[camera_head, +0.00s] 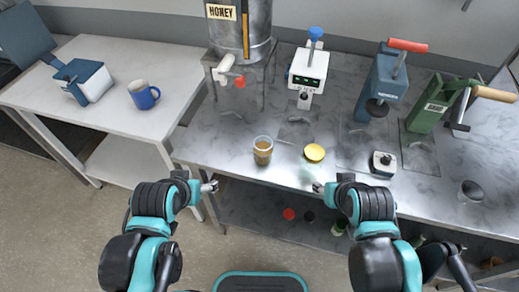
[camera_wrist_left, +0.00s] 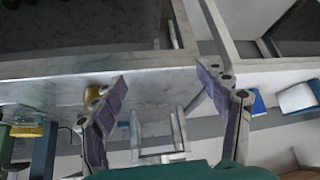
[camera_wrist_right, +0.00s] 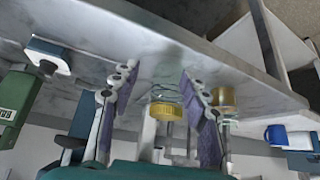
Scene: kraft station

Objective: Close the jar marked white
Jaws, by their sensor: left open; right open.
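A jar with amber-brown contents (camera_head: 263,150) stands near the bench's front edge; it also shows in the right wrist view (camera_wrist_right: 223,97). To its right is a gold lid (camera_head: 314,152), also in the right wrist view (camera_wrist_right: 167,110). Faint clear glass seems to adjoin the lid; I cannot tell whether the lid sits on a jar. No white mark is readable on either. My left gripper (camera_head: 212,187) is open and empty, left of and in front of the amber jar. My right gripper (camera_head: 318,187) is open and empty, in front of the gold lid.
A honey tank (camera_head: 238,35) with a tap stands at the back. A white device (camera_head: 308,68), a blue press (camera_head: 380,85) and a green press (camera_head: 430,105) stand to its right. A small white-topped device (camera_head: 383,163) is at front right. A blue mug (camera_head: 143,95) is on the left table.

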